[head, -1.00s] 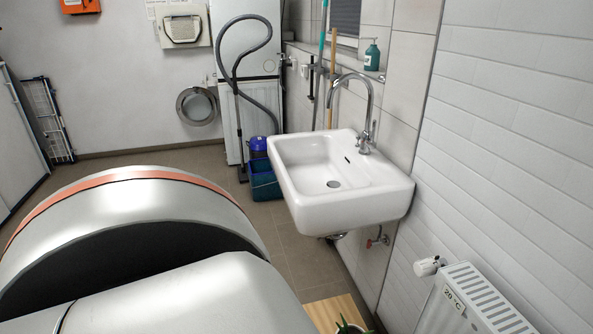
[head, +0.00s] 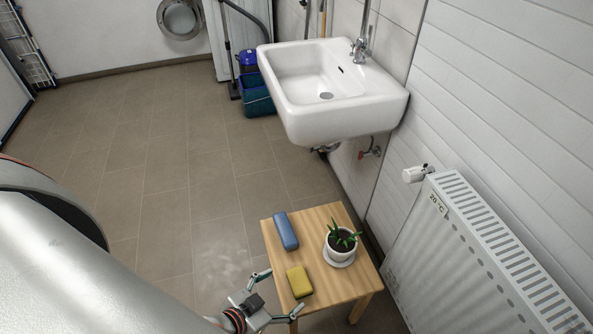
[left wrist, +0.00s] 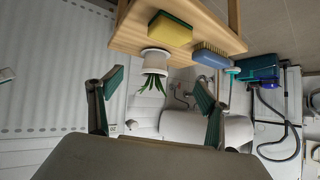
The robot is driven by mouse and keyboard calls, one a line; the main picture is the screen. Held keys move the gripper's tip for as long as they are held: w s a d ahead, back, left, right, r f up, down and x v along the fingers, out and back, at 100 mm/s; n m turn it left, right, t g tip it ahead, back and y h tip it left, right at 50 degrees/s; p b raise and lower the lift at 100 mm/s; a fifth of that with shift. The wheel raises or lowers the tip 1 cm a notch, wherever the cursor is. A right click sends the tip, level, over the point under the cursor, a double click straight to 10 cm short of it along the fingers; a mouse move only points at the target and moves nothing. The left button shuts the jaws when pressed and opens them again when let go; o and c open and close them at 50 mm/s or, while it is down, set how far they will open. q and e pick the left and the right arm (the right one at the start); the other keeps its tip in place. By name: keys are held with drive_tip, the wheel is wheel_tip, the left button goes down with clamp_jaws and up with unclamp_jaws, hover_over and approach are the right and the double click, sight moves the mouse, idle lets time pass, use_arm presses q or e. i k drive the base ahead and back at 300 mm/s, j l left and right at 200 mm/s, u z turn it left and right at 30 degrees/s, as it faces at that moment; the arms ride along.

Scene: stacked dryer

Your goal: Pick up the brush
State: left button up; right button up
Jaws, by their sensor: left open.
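The brush (head: 285,231) is a blue block lying near the far left edge of a small wooden table (head: 312,222). In the left wrist view the brush (left wrist: 211,58) shows pale bristles along one side. My left gripper (head: 282,291) is open and empty at the table's near left edge. It is beside the yellow sponge and apart from the brush. In the left wrist view its spread fingers (left wrist: 152,88) have nothing between them. My right gripper is not in view.
A yellow sponge (head: 299,281) and a potted plant on a saucer (head: 339,260) share the tabletop with the brush. A white radiator (head: 490,260) stands to the right, and a sink (head: 330,95) hangs behind. Tiled floor (head: 190,190) left of the table is open.

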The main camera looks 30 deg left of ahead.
sight(288, 237)
drive_tip(key=j+u, duration=0.2)
drive_tip(key=u, duration=0.65)
